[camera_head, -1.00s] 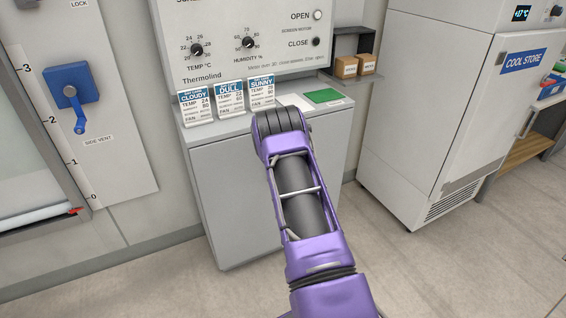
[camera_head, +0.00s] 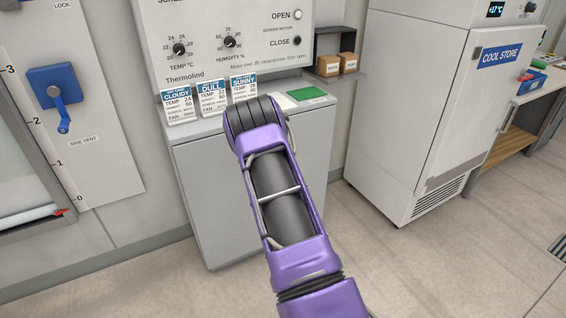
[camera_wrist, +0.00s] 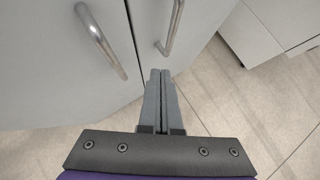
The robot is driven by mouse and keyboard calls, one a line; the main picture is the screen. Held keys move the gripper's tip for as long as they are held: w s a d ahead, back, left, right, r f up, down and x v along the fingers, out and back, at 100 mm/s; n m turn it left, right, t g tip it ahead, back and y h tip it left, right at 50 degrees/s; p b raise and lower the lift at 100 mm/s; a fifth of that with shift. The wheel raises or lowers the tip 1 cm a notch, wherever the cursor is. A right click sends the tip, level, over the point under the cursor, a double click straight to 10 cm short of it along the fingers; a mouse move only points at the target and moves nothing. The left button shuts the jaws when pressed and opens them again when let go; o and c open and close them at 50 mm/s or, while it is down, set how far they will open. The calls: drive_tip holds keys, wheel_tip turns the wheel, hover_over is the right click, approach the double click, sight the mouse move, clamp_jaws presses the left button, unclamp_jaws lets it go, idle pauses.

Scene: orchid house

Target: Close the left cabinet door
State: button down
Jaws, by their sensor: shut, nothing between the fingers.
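In the wrist view, the left cabinet door (camera_wrist: 50,70) is a pale grey panel with a bar handle (camera_wrist: 101,40). A second door (camera_wrist: 200,25), with its own bar handle (camera_wrist: 175,28), is to its right. A dark gap runs between them, and their lower edges lie at different angles. How far the left door stands open is unclear. My gripper (camera_wrist: 160,74) is shut and empty, its tips near the lower end of that gap. Contact with a door cannot be told. In the head view my arm hides the gripper, and no door handles show.
A grey cabinet (camera_head: 210,200) stands below a control panel, with cards and a green pad (camera_head: 307,93) on top. A white cool store (camera_head: 410,110) is to the right. A side vent lever (camera_head: 58,95) is at left. Floor in front is clear.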

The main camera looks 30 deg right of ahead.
drive_tip(key=s+r+b, duration=0.2)
drive_tip(key=s+r, duration=0.3)
drive_tip(key=shift+s+a+r+b, duration=0.2)
drive_tip(key=shift+r+b, duration=0.05)
drive_tip(key=shift+b, duration=0.1)
